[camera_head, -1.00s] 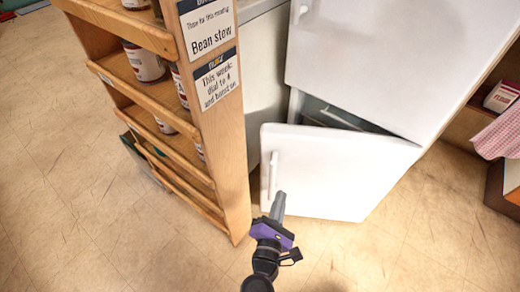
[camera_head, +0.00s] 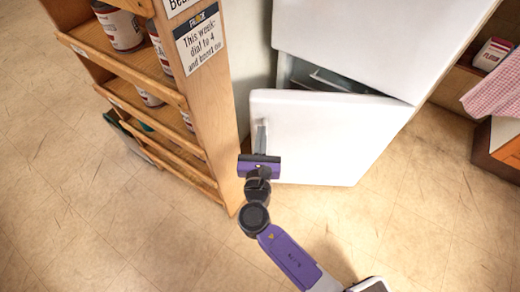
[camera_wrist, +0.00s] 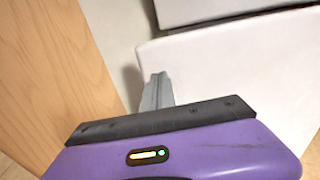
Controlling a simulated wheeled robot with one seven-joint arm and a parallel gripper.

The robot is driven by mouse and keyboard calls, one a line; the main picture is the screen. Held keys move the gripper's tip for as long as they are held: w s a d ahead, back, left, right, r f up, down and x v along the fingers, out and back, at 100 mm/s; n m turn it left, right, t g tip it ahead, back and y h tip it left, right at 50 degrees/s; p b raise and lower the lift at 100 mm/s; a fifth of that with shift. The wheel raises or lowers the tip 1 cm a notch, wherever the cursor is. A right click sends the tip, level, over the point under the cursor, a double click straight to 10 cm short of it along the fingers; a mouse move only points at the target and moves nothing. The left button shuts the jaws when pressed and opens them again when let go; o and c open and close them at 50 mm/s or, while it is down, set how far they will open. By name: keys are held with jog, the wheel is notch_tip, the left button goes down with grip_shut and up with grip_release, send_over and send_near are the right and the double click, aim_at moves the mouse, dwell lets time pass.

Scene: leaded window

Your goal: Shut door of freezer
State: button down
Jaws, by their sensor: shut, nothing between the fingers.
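The white fridge-freezer stands at the upper right in the head view, with its upper door (camera_head: 370,40) shut. The lower freezer door (camera_head: 335,135) is ajar, with a dark gap and part of a drawer (camera_head: 340,82) showing above its top edge. Its left edge, with a handle, stands out from the body. My gripper (camera_head: 260,138) is shut and empty, at the left part of the freezer door, in front of the handle. In the wrist view the grey fingers (camera_wrist: 156,90) point at the door's left edge (camera_wrist: 165,60). I cannot tell whether they touch it.
A wooden shelf rack (camera_head: 215,100) with tins stands close to the left of the door and my gripper. A low wooden unit with a checked cloth (camera_head: 492,92) is at the right. The floor (camera_head: 80,190) in front is clear.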

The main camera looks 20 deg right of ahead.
aim_at(263, 112)
jog(key=b+x, duration=0.1)
jog(key=x, duration=0.4)
jog(key=shift+w+d, duration=0.15)
jog(key=shift+w, duration=0.2)
jog(key=shift+w, duration=0.1)
